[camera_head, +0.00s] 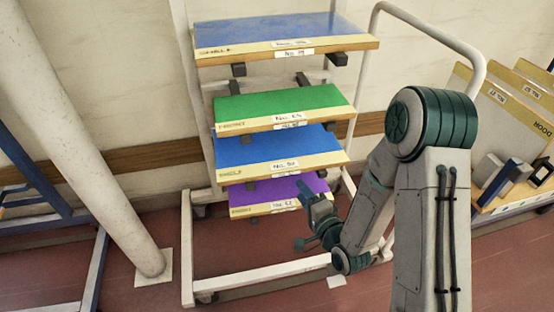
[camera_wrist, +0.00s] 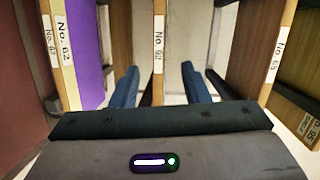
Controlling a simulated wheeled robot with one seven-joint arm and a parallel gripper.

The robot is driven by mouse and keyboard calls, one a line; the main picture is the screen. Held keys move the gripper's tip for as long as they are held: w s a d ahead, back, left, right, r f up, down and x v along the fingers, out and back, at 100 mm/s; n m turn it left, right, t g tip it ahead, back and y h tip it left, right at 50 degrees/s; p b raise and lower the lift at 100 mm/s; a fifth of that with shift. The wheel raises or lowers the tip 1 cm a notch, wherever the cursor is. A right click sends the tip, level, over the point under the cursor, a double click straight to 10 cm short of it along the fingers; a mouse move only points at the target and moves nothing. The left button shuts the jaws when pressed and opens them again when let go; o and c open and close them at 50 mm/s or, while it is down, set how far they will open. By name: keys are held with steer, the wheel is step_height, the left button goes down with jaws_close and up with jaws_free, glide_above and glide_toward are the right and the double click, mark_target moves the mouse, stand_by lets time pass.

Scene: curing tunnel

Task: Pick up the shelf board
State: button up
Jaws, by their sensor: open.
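Shelf boards lie on a white rack in the head view: a top blue one (camera_head: 280,33), a green one (camera_head: 282,103), a lower blue one (camera_head: 280,148) and a purple one (camera_head: 280,192). My gripper (camera_head: 312,215) is in front of the rack by the purple board's right end. In the wrist view my gripper (camera_wrist: 160,78) is open and empty. Its blue fingers are on either side of the edge of the board labelled No. 92 (camera_wrist: 158,75). I cannot tell how deep they reach. The purple No. 62 board (camera_wrist: 85,45) is left of them, No. 65 (camera_wrist: 278,45) right.
The rack's white frame (camera_head: 187,245) and dark support pegs (camera_head: 238,70) stand close around the boards. A pale slanted post (camera_head: 85,140) is at left. A low stand (camera_head: 515,200) with boards and dark blocks is at right. The red floor in front is mostly clear.

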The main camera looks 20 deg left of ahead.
mark_target(280, 163)
steer(key=shift+m+y, duration=0.4)
steer(key=shift+m, duration=0.1)
steer(key=b+x, duration=0.2)
steer(key=b, duration=0.1)
steer(key=b+x, duration=0.3)
steer(key=f+b+x, duration=0.1)
steer(key=b+x, duration=0.1)
steer(key=x, duration=0.1)
steer(key=shift+s+a+f+b, duration=0.15)
steer(key=shift+s+a+b, duration=0.15)
steer(key=shift+a+b, duration=0.1)
steer(key=shift+w+d+r+b+x, duration=0.1)
steer(key=shift+b+x, duration=0.25)
steer(key=shift+x, duration=0.55)
steer(key=shift+w+d+r+b+x, duration=0.1)
steer(key=shift+b+x, duration=0.2)
steer(key=shift+x, duration=0.55)
steer(key=shift+w+d+r+b+x, duration=0.1)
steer(key=shift+b+x, duration=0.25)
steer(key=shift+x, duration=0.55)
steer(key=shift+c, duration=0.3)
jaws_close()
steer(key=shift+r, duration=0.1)
